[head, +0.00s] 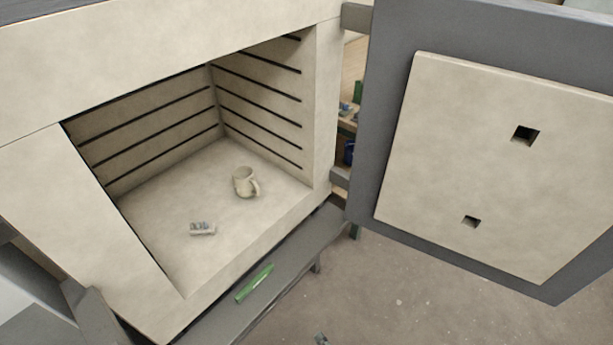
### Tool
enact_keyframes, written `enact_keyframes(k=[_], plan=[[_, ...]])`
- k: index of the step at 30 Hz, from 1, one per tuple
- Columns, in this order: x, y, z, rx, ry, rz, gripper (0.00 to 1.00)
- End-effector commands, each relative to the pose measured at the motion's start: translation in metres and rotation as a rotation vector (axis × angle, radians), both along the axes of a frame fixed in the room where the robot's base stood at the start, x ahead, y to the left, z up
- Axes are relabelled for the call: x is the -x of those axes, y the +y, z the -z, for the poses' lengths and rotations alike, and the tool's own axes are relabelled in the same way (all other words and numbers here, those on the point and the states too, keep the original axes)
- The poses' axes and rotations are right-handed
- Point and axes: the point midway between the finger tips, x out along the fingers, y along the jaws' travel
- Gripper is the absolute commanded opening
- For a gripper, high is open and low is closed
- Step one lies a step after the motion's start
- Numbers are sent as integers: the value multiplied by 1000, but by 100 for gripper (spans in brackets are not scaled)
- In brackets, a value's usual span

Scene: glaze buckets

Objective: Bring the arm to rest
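My gripper does not show in the head view, and I can make out no part of my arm for sure. The view looks into an open kiln (325,110) with pale walls and dark grooves along its inner sides. A cream mug (243,182) stands upright on the kiln floor, its handle toward the lower right. A small pale block with grey marks (202,229) lies on the kiln floor nearer the opening.
The kiln door (470,170) hangs wide open on the right. A green stick (255,283) lies on the grey ledge (310,237) below the opening. A small dark thing (321,339) is cut off at the bottom edge. The concrete floor (420,300) looks clear at lower right.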

Motion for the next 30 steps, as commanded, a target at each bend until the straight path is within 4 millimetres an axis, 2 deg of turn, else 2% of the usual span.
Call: enact_keyframes(k=[1, 8, 14, 20, 24, 30], plan=[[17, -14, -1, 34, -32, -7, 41], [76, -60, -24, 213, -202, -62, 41], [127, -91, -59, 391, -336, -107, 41], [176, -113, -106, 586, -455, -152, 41], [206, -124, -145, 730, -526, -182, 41], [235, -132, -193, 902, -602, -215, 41]])
